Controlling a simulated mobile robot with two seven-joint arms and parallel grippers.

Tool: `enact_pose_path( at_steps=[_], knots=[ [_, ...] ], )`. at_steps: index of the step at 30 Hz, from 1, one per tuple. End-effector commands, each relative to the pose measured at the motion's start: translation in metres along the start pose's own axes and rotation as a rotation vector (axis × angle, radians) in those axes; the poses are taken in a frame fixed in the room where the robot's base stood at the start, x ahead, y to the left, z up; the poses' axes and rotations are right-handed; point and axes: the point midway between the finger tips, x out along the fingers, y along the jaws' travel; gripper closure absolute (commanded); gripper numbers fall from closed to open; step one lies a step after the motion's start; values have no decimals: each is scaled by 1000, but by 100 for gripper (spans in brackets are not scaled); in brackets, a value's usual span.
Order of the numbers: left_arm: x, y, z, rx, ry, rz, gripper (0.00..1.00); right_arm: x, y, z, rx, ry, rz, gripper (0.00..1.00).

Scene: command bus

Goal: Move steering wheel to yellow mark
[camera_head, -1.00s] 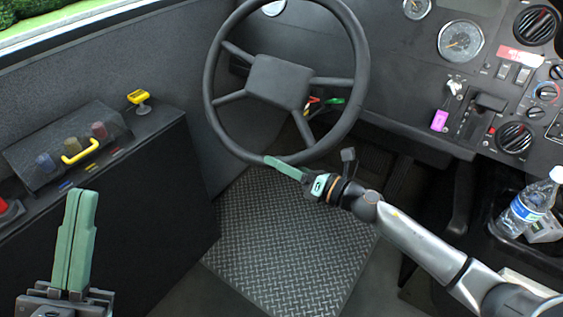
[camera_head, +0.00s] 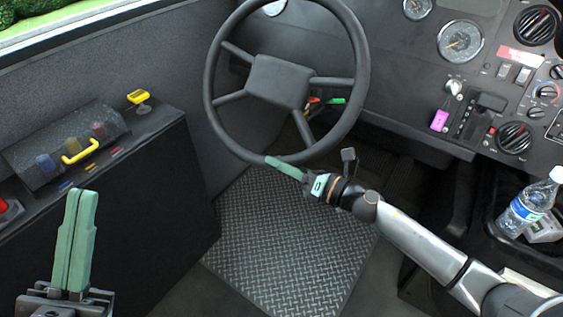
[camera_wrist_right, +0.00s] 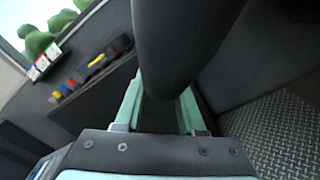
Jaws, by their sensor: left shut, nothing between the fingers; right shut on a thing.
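The black steering wheel (camera_head: 212,118) stands in the upper middle of the head view, its spokes tilted. My right gripper (camera_head: 270,161) is at the bottom of the rim and shut on it. In the right wrist view the rim (camera_wrist_right: 178,45) runs between the two green fingers (camera_wrist_right: 160,105). My left gripper (camera_head: 80,205) is shut and empty at the lower left, well apart from the wheel. I cannot make out a yellow mark on or near the wheel.
A side console at left carries a yellow handle (camera_head: 80,151), colored knobs and a yellow lever (camera_head: 138,97). The dashboard (camera_head: 400,85) is behind the wheel. A water bottle (camera_head: 528,205) stands at the right. The ridged floor plate (camera_head: 285,250) is clear.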

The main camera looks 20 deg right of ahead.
Motion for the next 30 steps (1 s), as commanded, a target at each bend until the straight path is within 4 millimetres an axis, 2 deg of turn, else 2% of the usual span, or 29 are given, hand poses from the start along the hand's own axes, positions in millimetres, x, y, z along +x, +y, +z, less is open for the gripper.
enact_pose_path(
  at_steps=[17, 23, 30],
  knots=[
    [-5, 2, 4, -2, 0, -1, 100, 0, -5, -5, -15, 2, 0, 100],
    [-25, 13, 26, -31, -14, -1, 100, -1, -27, -23, -100, 2, -8, 100],
    [-38, 25, 40, -29, -27, 23, 100, -1, -67, -42, -133, -10, -87, 100]
  ],
)
